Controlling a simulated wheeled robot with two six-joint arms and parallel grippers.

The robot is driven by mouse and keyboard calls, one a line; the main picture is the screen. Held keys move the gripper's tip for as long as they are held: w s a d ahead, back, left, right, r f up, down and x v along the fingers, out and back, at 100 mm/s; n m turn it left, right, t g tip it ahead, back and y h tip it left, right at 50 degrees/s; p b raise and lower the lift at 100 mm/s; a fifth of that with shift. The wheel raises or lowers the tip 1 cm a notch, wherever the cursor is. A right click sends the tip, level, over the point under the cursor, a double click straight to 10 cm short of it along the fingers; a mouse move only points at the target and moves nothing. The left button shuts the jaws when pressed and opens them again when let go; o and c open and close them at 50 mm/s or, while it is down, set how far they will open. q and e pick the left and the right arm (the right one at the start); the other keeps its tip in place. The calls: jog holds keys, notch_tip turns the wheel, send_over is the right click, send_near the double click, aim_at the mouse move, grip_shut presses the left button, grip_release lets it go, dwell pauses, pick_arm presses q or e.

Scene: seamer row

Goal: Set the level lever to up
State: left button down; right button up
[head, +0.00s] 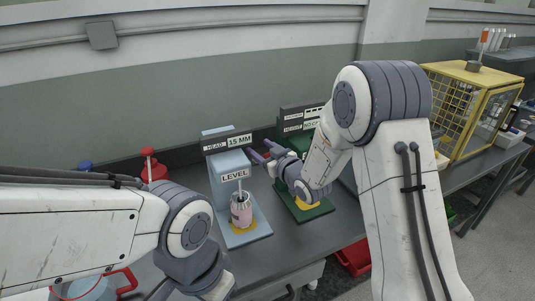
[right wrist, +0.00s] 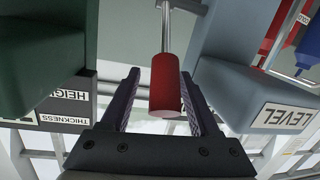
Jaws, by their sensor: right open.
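The light blue machine marked LEVEL (head: 226,165) stands mid-bench, a pink can (head: 241,212) at its front. In the right wrist view its LEVEL plate (right wrist: 288,115) shows upside down at the right. A lever's red handle (right wrist: 166,84) on a thin metal rod is between the fingers of my right gripper (right wrist: 165,95), which is open, with gaps beside the handle. In the head view my right gripper (head: 262,154) is at the right side of the blue machine; I cannot make out the handle there. My left arm is at lower left, its fingers out of frame.
A green machine (head: 311,211) stands close on the right, partly behind my right arm; its side (right wrist: 40,50) flanks the gripper in the wrist view. A red device (head: 152,169) is at the left. A yellow caged box (head: 478,95) stands at the far right.

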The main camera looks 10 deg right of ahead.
jog(key=b+v, duration=0.2)
jog(key=v, duration=0.7)
jog(key=shift+s+d, duration=0.15)
jog(key=shift+s, duration=0.2)
